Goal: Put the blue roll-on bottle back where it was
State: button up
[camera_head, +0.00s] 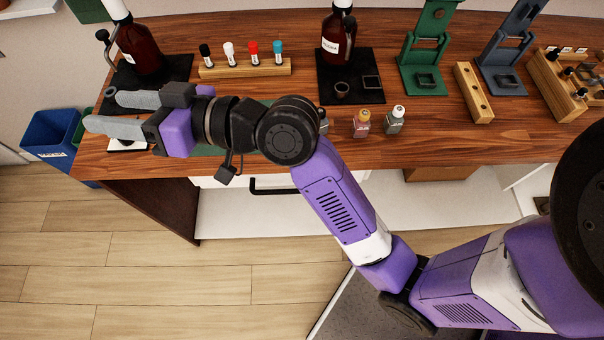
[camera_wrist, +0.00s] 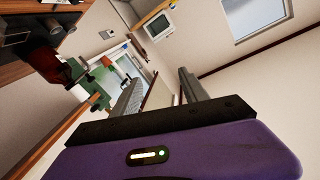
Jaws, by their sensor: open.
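A small bottle with a teal-blue cap (camera_head: 278,53), the only blue-capped one I see, stands upright at the right end of a low wooden rack (camera_head: 225,70). Black-, white- and red-capped bottles stand to its left in the same rack. My gripper (camera_head: 100,109) is open and empty over the left front of the bench, left of and in front of this rack. Its fingers point left. In the wrist view the two fingers (camera_wrist: 160,82) are apart with nothing between them, and no blue-capped bottle shows there.
Brown pump bottles stand on dark mats (camera_head: 183,68) at the back. A holed wooden block (camera_head: 473,92), green (camera_head: 424,50) and blue-grey stands, and a stepped rack are on the right. Two small bottles (camera_head: 394,121) stand near the front edge. My arm hides part of the bench.

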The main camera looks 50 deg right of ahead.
jog(key=s+d+f+m+h, duration=0.2)
jog(key=s+f+m+h, duration=0.15)
jog(key=s+f, duration=0.5)
jog(key=s+d+f+m+h, duration=0.3)
jog(key=s+f+h, duration=0.1)
jog(key=s+f, duration=0.4)
jog(key=s+d+r+n, duration=0.1)
jog(key=s+d+n, duration=0.1)
jog(key=s, duration=0.7)
jog(key=s+d+n+g, duration=0.1)
jog(key=s+d+n, duration=0.2)
jog(key=s, duration=0.5)
jog(key=shift+s+r, duration=0.35)
jog(key=shift+s, duration=0.05)
jog(key=shift+h, duration=0.25)
